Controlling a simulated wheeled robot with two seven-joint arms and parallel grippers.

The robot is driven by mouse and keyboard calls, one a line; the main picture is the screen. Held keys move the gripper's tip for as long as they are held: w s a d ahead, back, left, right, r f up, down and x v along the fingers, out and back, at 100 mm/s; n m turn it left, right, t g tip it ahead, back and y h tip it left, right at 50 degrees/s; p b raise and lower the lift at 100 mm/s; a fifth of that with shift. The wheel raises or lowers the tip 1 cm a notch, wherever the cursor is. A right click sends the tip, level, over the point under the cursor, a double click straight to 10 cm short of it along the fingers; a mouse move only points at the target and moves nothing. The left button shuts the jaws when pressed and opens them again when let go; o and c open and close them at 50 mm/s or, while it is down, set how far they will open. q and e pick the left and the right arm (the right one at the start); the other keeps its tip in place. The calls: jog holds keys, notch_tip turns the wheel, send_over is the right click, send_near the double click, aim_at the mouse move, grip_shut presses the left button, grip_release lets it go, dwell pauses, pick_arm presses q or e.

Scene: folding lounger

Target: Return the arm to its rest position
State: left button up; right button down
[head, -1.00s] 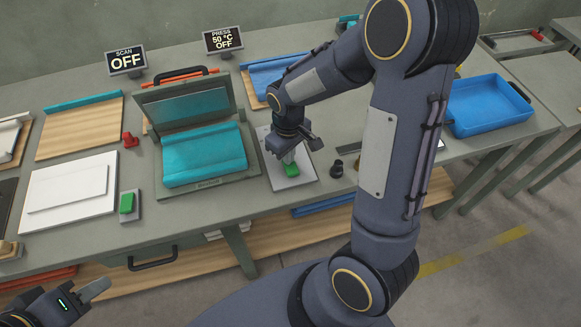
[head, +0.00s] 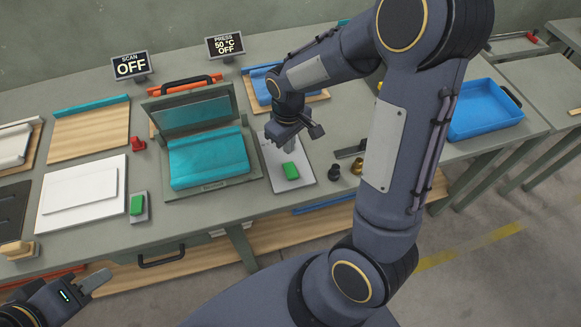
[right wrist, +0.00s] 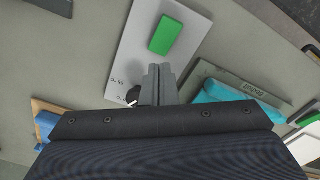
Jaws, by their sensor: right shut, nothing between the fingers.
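My right arm reaches in from the right in the head view, and its gripper (head: 288,141) hangs above the back part of a pale plate (head: 301,174). The fingers are shut and empty, and show closed together in the right wrist view (right wrist: 158,82). A green block-shaped button (head: 290,171) lies on that plate, in front of the gripper and apart from it. The button also shows in the right wrist view (right wrist: 166,34), beyond the fingertips. My left gripper (head: 96,280) is at the lower left, in front of the bench; its finger opening is unclear.
An open press (head: 213,186) with a teal piece (head: 207,160) stands left of the plate. A second green button (head: 137,205) is further left. Signs read "SCAN OFF" and "PRESS 50 °C OFF".

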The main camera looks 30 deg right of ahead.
dwell(0.5)
jog(key=s+a+r+m+t+y, duration=0.2)
jog(key=s+r, duration=0.4)
jog(key=s, duration=0.2)
jog(key=s+a+r+m+t+y, duration=0.1)
jog(key=s+a+r+m+t, duration=0.1)
jog(key=s+r, duration=0.5)
jog(key=shift+s+r+m+t+y, duration=0.25)
jog(key=shift+s+m+t+y, duration=0.2)
jog(key=shift+s+t, duration=0.45)
